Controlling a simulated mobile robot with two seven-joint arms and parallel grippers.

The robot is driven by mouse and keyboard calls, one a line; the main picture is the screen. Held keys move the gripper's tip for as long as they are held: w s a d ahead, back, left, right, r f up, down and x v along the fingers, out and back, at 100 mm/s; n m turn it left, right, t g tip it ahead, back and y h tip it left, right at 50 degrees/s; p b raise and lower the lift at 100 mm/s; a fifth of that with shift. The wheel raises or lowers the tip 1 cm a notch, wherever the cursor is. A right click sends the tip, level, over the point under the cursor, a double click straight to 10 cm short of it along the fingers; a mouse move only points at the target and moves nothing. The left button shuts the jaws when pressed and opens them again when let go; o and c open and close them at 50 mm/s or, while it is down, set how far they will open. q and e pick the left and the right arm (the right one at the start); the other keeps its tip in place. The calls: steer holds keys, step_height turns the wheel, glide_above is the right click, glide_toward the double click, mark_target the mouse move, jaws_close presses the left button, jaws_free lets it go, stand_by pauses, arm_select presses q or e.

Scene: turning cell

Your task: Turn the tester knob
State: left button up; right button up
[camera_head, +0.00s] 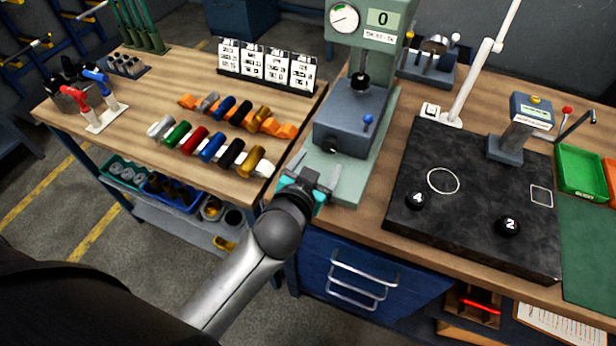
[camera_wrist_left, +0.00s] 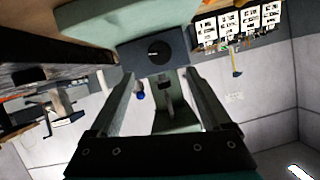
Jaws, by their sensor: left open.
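The tester (camera_head: 355,130) is a pale green machine with a dial gauge and a display reading 0. Its dark knob (camera_head: 333,145) is on the front of the grey-blue block. My left gripper (camera_head: 320,174) is open, just in front of and below the knob, with its fingers toward the tester. In the left wrist view the round black knob (camera_wrist_left: 158,50) lies ahead of the gap between the open fingers (camera_wrist_left: 158,76), apart from them. Nothing is between the fingers. My right gripper is in neither view.
A blue-tipped lever (camera_head: 367,120) sticks out from the tester's block. A dark slab (camera_head: 465,190) with two black balls lies to the right. A blue drawer cabinet (camera_head: 350,270) is below.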

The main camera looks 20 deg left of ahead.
arm_select(q)
steer(key=v, duration=0.6)
steer(key=shift+s, duration=0.25)
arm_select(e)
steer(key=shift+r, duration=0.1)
arm_select(q)
steer(key=shift+a, duration=0.1)
stand_by(1.0)
